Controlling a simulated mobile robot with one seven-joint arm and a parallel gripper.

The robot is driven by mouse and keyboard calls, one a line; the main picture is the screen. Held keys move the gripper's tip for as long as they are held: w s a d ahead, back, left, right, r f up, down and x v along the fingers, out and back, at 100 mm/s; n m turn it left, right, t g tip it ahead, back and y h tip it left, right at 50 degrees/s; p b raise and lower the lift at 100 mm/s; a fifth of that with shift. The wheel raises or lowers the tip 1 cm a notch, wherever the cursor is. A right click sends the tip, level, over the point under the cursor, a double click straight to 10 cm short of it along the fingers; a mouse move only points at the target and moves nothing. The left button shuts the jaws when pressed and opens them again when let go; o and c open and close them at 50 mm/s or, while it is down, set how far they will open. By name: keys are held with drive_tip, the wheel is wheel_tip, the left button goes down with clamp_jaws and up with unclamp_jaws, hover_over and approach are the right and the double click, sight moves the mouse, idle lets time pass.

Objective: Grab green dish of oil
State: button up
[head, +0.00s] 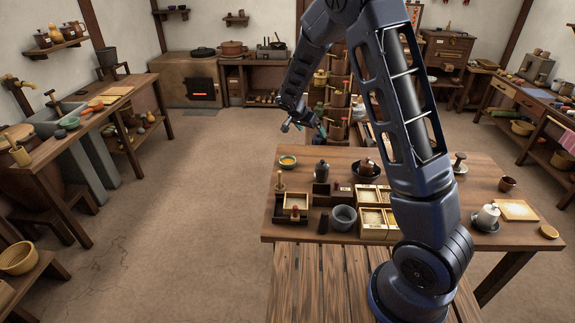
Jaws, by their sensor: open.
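A small green dish (288,161) with yellowish contents, which look like oil, stands upright near the far left corner of the wooden table (310,240). My gripper (304,130) is open and empty. In the picture it shows above and slightly right of the dish, apart from it. The exact height of my gripper over the table is hard to tell. My arm rises from the front right and hides part of the table's middle.
A dark jar (321,170), a dark bowl (366,171), a grey pot (344,217) and wooden boxes (372,222) crowd the table near the dish. A shelf stand with pots (338,112) is behind the table. The floor (200,210) to the left is clear.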

sight(289, 161)
drive_tip(key=w+a+f+t, duration=0.1)
drive_tip(key=a+f+t, duration=0.1)
drive_tip(key=a+f, duration=1.25)
drive_tip(key=x, duration=0.6)
drive_tip(key=shift+w+d+f, duration=0.1)
drive_tip(key=shift+w+d, duration=0.05)
drive_tip(key=shift+w, duration=0.1)
drive_tip(key=shift+w+r+x, duration=0.1)
drive_tip(key=shift+w+x, duration=0.05)
drive_tip(key=shift+x, duration=0.7)
drive_tip(key=shift+w+r+x, duration=0.1)
drive_tip(key=shift+x, duration=0.75)
drive_tip(key=shift+w+r+x, duration=0.15)
drive_tip(key=shift+x, duration=0.7)
drive_tip(key=c, duration=1.1)
drive_tip(key=shift+r, duration=0.1)
drive_tip(key=shift+c, duration=0.2)
